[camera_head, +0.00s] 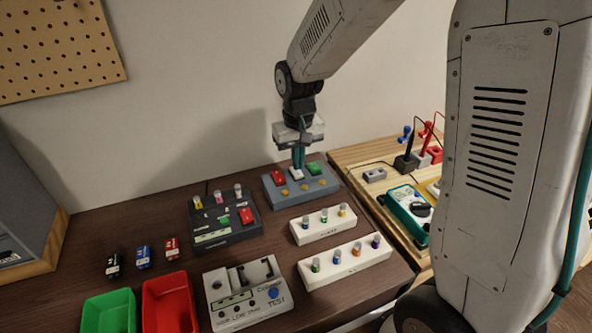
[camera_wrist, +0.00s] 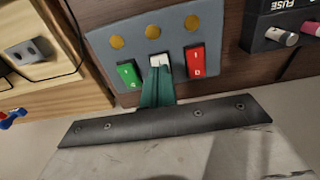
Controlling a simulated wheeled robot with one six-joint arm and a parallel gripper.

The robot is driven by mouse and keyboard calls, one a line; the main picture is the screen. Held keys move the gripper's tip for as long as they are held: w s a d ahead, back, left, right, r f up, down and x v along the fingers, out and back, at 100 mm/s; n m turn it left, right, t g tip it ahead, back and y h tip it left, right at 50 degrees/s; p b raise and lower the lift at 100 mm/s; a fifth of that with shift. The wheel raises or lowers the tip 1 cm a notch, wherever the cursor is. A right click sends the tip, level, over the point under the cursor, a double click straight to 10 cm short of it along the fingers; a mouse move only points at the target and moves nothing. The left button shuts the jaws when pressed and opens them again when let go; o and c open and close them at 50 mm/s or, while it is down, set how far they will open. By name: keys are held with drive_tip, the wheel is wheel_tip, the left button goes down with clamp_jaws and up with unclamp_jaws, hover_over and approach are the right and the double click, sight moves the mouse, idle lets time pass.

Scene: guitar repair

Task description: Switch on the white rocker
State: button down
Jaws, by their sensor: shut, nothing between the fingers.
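The white rocker (camera_head: 295,174) sits on a blue-grey switch box between a red rocker (camera_head: 278,177) and a green rocker (camera_head: 314,168). In the wrist view the white rocker (camera_wrist: 158,60) shows at the middle of the box (camera_wrist: 211,20), with the green rocker at left and the red rocker at right. My gripper (camera_head: 298,164) points down over the box, its teal fingers shut with nothing between them. In the wrist view the fingertips (camera_wrist: 158,70) are right at the near edge of the white rocker and hide part of it. I cannot tell whether they touch it.
A dark fuse box (camera_head: 231,233) stands left of the switch box. White racks (camera_head: 350,265) with small knobs stand in front. A teal meter (camera_head: 408,213) lies on the wooden board at right. Red (camera_head: 168,306) and green (camera_head: 108,314) bins are front left. The wall is behind.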

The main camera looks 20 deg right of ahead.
sight(300, 176)
drive_tip(key=shift+r, duration=2.65)
drive_tip(key=shift+s+f, duration=0.15)
drive_tip(key=shift+s, duration=0.25)
drive_tip(key=s+d+r, duration=0.1)
drive_tip(key=s+r, duration=0.2)
drive_tip(key=s, duration=0.5)
drive_tip(key=s+d+r+t, duration=0.1)
drive_tip(key=s+r, duration=0.2)
drive_tip(key=s, duration=0.6)
drive_tip(key=s+d+r, duration=0.1)
drive_tip(key=s+r, duration=0.3)
drive_tip(key=s, duration=0.5)
